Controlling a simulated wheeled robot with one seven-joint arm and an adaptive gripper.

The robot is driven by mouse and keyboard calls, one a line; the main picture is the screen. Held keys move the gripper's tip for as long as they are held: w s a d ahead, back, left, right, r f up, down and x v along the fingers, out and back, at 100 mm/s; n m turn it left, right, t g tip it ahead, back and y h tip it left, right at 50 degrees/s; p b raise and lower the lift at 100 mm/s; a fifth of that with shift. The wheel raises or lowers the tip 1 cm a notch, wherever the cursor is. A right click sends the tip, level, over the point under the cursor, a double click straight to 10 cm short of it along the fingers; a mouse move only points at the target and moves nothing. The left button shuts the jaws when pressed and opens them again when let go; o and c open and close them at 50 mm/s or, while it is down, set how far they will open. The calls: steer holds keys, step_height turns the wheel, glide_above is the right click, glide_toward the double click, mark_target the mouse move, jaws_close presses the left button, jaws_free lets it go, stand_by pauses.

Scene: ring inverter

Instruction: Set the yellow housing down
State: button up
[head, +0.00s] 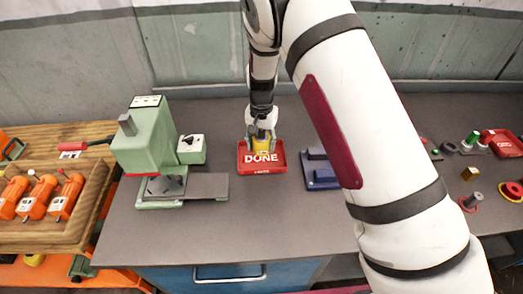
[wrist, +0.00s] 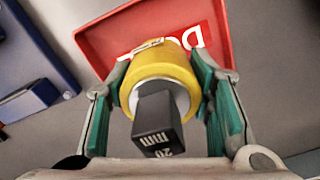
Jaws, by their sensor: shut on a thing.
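The yellow housing (wrist: 162,63) is a short yellow cylinder with a pale inner ring. A dark square post marked "20 mm" (wrist: 157,122) sticks out of its near end. My gripper (wrist: 162,85) is shut on the housing, with a green pad on each side. In the head view my gripper (head: 261,135) points down over the red tray marked DONE (head: 282,163), and the yellow housing (head: 262,146) shows between its fingers. The red tray also shows behind the housing in the wrist view (wrist: 110,38). Whether the housing touches the tray floor cannot be told.
A green press (head: 146,143) stands left of the tray. A dark blue fixture (head: 318,172) sits close on its right. A wooden tray (head: 92,215) with orange parts is at far left. Small parts and another red tray (head: 507,143) lie at far right. Grey bench in front is clear.

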mark_target(261, 151)
steer(key=shift+f, duration=1.85)
steer(key=shift+f, duration=0.1)
steer(key=o, duration=1.4)
steer(key=shift+f, duration=0.1)
